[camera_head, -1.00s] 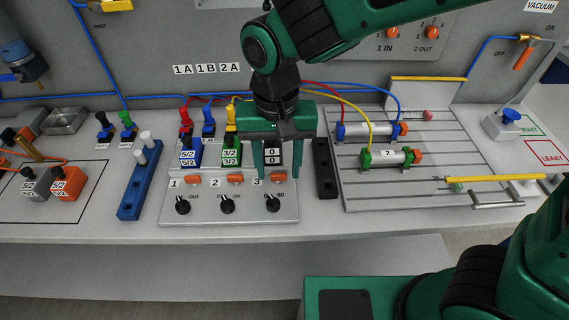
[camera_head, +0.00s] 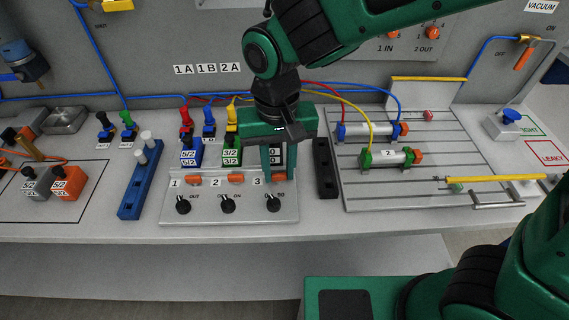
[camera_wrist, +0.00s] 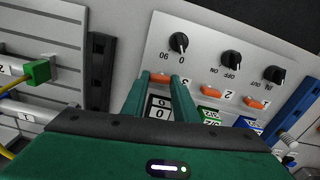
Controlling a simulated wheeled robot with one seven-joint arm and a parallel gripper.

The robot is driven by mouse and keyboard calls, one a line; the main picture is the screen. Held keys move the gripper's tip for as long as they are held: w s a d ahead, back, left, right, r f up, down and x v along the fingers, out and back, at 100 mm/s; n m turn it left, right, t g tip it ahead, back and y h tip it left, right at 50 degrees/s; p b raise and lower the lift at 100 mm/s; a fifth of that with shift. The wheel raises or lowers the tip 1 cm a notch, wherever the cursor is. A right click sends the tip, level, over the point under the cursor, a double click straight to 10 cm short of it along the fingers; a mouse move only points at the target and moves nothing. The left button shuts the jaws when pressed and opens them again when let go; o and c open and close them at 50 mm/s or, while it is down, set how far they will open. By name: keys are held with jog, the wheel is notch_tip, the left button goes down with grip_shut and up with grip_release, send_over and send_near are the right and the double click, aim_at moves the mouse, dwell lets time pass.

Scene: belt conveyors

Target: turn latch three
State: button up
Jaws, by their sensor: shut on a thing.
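Latch three is the small orange piece (camera_head: 279,177) beside the printed 3 on the grey panel (camera_head: 240,208). It also shows as an orange piece (camera_wrist: 160,78) between the fingertips in the wrist view. My gripper (camera_head: 274,177) is shut on it, with its green fingers pointing down from above. In the wrist view the fingertips (camera_wrist: 161,82) are on either side of the latch and hide part of it. Latch two (camera_head: 235,177) and latch one (camera_head: 194,180) lie to the left, apart from the fingers.
Black knobs stand in front of the latches; the nearest (camera_head: 274,202) is close below latch three. Valve blocks with labels, such as the blue one (camera_head: 190,153), stand behind. A dark rail (camera_head: 326,168) lies right of the panel. A blue holder (camera_head: 139,182) lies left.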

aim_at(279, 173)
jog(key=o, duration=1.1)
jog(key=shift+c, duration=0.2)
notch_tip(279, 173, up, 11)
jog(key=shift+f, duration=0.15)
